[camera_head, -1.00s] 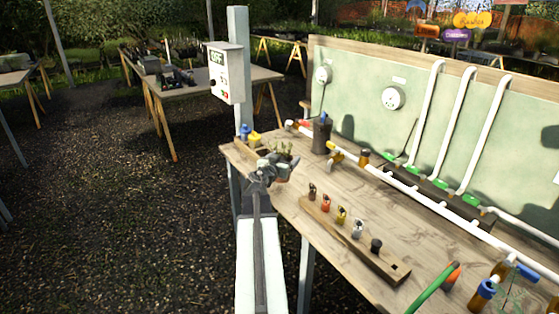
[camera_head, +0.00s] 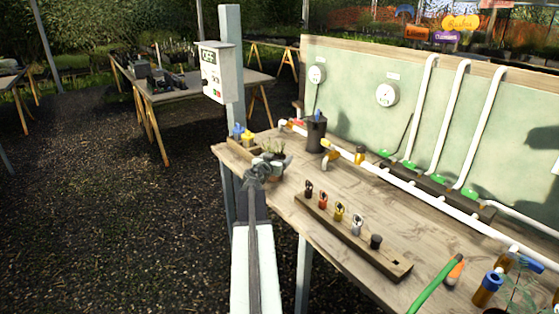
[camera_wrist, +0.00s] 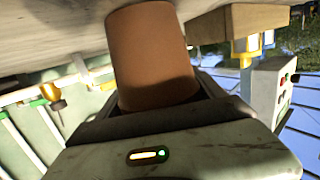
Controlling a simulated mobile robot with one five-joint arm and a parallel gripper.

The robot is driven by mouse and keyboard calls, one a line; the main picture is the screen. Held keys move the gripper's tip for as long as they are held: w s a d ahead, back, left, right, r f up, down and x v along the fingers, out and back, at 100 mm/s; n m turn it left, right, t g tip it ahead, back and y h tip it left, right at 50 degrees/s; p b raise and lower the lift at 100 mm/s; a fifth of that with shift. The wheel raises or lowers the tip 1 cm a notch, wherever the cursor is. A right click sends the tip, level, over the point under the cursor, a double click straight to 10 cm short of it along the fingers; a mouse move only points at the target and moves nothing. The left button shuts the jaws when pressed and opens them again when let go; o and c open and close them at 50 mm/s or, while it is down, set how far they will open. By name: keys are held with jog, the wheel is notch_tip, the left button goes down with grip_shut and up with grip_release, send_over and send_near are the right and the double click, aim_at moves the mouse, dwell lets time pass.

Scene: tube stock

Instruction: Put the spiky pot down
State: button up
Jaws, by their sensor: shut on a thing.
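The spiky pot shows as thin spiky leaves (camera_head: 274,146) at the bench's far left end in the head view. In the wrist view its plain terracotta-brown body (camera_wrist: 150,58) is between the jaws. My gripper (camera_head: 264,168) is shut on the pot, over the near left edge of the wooden bench (camera_head: 335,196). In the wrist view the pot's far end is close to the bench surface. I cannot tell whether it touches. Most of the pot is hidden behind my gripper in the head view.
A dark canister (camera_head: 316,134) stands behind. Blue and yellow items (camera_head: 243,135) sit at the left corner. A post with a control box (camera_head: 216,73) rises close on the left. White pipe runs along the bench.

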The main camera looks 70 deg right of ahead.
jog(key=shift+f, duration=0.2)
jog(key=o, duration=1.9)
jog(key=shift+s+r, duration=0.1)
jog(key=shift+a+r, duration=0.1)
jog(key=shift+r, duration=0.15)
jog(key=a, duration=0.4)
jog(key=a+r+p, duration=0.1)
jog(key=a, duration=0.2)
jog(key=a+p, duration=0.1)
jog(key=a, duration=0.3)
jog(key=shift+s+a+r, duration=0.15)
jog(key=shift+a+r, duration=0.15)
jog(key=shift+a, duration=0.05)
